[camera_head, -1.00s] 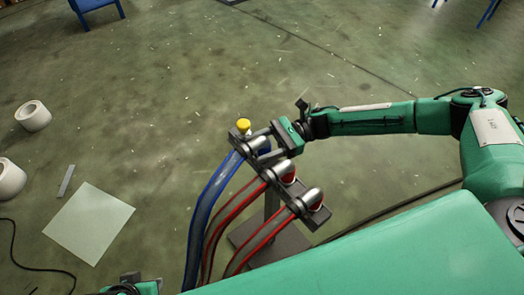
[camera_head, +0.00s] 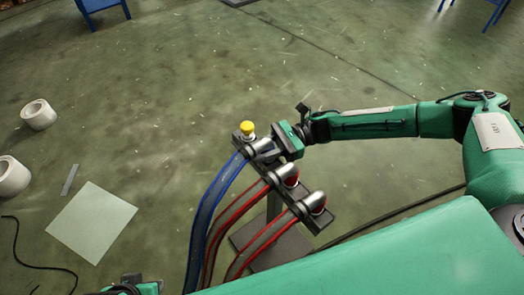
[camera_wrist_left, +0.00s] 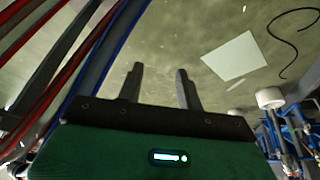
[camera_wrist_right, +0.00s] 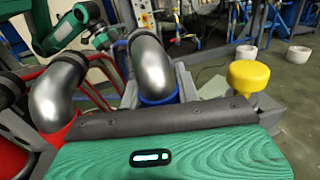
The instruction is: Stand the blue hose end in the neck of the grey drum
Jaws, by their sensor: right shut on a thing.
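The blue hose end is a shiny metal elbow (camera_head: 260,147) with a blue collar, on the blue hose (camera_head: 205,210). It sits at the upper left end of a dark rack bar. My right gripper (camera_head: 272,153) is shut on this elbow. In the right wrist view the elbow (camera_wrist_right: 152,68) stands between the two fingers. My left gripper is at the bottom edge of the head view; its fingers (camera_wrist_left: 160,85) are apart and empty in the left wrist view. I cannot make out the grey drum in any view.
The dark rack (camera_head: 310,217) holds two more metal elbows with red collars, close beside the blue hose end. A yellow knob (camera_head: 248,130) stands at its upper left. White rolls (camera_head: 39,114) and a pale sheet (camera_head: 91,222) lie at left.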

